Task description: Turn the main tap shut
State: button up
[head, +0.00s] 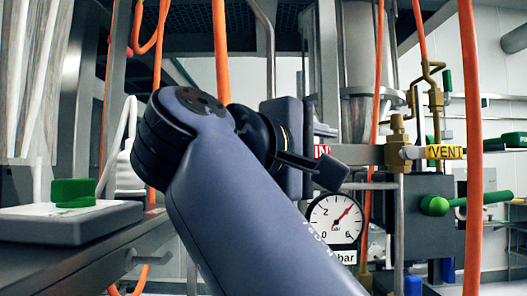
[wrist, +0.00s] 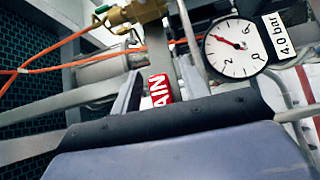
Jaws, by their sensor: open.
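The main tap's red label, partly hidden, reads "IN" in the head view (head: 322,151) and "AIN" in the wrist view (wrist: 161,87). It sits on a grey pipe. I cannot make out the tap's handle in either view; my gripper and wrist cover much of that spot. My gripper (wrist: 158,77) is open, with pale fingers on either side of the label in the wrist view. I cannot tell whether they touch anything.
A round pressure gauge (head: 335,218) hangs close by, its red needle near 4. A brass valve (head: 398,145) and a yellow "VENT" label (head: 444,152) are to the right, above a green-knobbed handle (head: 435,206). Orange hoses (head: 473,120) hang in front.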

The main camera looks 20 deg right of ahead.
jog(key=v, duration=1)
jog(key=shift+a, duration=0.2)
jog(key=shift+d+f, duration=0.1)
jog(key=shift+d, duration=0.05)
jog(key=shift+x, duration=5.3)
